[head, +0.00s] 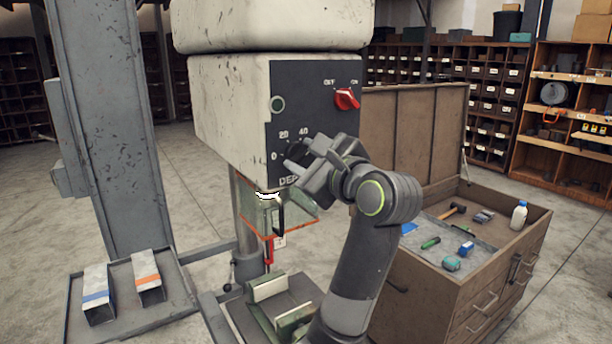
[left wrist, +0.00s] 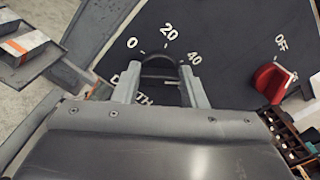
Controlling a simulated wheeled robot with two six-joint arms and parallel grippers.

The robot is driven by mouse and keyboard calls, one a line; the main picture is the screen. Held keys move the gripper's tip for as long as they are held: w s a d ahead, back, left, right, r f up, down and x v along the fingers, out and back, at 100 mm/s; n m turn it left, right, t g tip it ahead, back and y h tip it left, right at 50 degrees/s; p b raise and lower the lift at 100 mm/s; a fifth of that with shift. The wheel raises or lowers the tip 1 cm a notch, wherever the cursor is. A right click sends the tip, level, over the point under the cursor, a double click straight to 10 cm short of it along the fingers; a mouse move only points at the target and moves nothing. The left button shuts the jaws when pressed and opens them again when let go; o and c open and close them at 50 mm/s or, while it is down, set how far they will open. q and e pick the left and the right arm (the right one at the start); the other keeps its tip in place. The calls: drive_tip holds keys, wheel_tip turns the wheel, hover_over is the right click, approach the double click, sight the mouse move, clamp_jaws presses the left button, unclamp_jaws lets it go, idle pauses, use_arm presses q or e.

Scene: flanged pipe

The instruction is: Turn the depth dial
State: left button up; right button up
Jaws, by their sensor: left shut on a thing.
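The depth dial (head: 296,152) is a dark round knob on the dark front panel of the machine, with a scale marked 0, 20, 40 above it. My left gripper (head: 304,156) is at the panel with its two fingers on either side of the dial, shut on it. In the left wrist view the dial (left wrist: 160,63) shows as a dark arc between the fingertips (left wrist: 159,76). The gripper hides part of the dial and the "DEPTH" lettering. The dial's exact setting cannot be read. My right gripper is not in view.
A red OFF/ON switch (head: 347,99) and a green-grey button (head: 278,104) are on the same panel. A clear guard (head: 303,224) and a vise (head: 271,288) are below. A wooden tool cabinet (head: 430,290) stands right, and a tray (head: 179,296) with two metal pieces left.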

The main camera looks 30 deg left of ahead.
use_arm(q)
drive_tip(key=shift+f+n+b, duration=0.15)
drive_tip(key=shift+n+b, duration=0.8)
drive_tip(key=shift+n, duration=0.15)
drive_tip(key=shift+n+b, duration=0.65)
drive_tip(key=shift+n, duration=0.25)
drive_tip(key=o, duration=1)
drive_tip(key=shift+s, duration=0.1)
